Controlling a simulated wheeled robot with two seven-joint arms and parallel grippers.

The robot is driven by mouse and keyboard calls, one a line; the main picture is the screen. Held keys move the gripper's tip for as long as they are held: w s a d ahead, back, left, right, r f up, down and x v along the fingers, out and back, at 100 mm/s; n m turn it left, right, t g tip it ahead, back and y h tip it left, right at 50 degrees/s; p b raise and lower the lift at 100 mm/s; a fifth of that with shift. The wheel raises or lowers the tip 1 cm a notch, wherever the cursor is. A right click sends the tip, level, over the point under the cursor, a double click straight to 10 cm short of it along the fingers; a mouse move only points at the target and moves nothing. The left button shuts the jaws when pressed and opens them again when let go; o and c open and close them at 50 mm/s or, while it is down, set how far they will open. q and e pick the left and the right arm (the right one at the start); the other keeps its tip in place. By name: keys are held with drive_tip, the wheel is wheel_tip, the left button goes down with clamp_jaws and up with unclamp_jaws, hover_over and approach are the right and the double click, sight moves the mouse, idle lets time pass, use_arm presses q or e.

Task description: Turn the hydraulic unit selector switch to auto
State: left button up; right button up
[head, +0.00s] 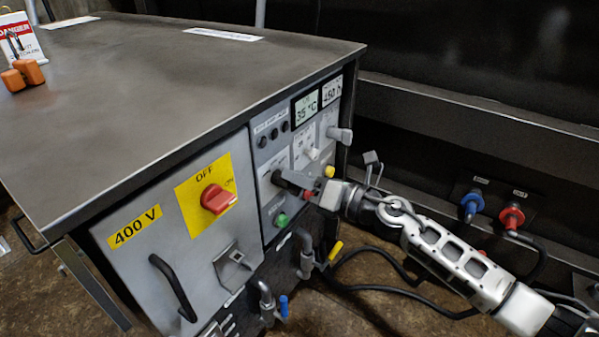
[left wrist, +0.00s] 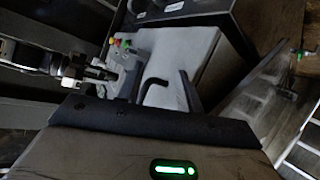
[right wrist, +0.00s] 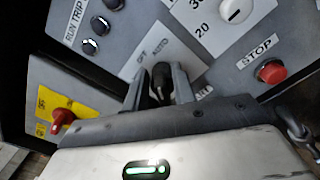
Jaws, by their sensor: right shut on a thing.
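The hydraulic unit selector switch is a black knob (right wrist: 162,76) on a light label plate (right wrist: 170,42) marked OFF and AUTO, with a third label partly hidden. My right gripper (right wrist: 161,92) is shut on this knob, one finger on each side. The knob's exact pointing direction is hard to tell. In the head view, my right gripper (head: 285,180) reaches the control panel from the right, and its fingers hide the knob. My left gripper (left wrist: 160,88) shows only in the left wrist view, its fingers apart with nothing held, in front of the cabinet.
A red main switch (head: 217,199) on a yellow plate is left of my right gripper. A red STOP button (right wrist: 272,71), a green button (head: 281,220) and a white dial (right wrist: 236,10) are close by. Pipe fittings with yellow and blue handles are below. The cabinet top (head: 150,80) overhangs the panel.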

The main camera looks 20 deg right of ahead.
drive_tip(key=shift+f+m, duration=0.1)
drive_tip(key=shift+m, duration=0.4)
use_arm(q)
drive_tip(key=shift+s+a+f+g+p, duration=0.1)
drive_tip(key=shift+f+g+p, duration=0.25)
drive_tip(key=shift+f, duration=0.15)
use_arm(e)
drive_tip(key=shift+f+m, duration=0.1)
drive_tip(key=shift+m, duration=0.3)
drive_tip(key=o, duration=0.7)
drive_tip(key=shift+a, duration=0.1)
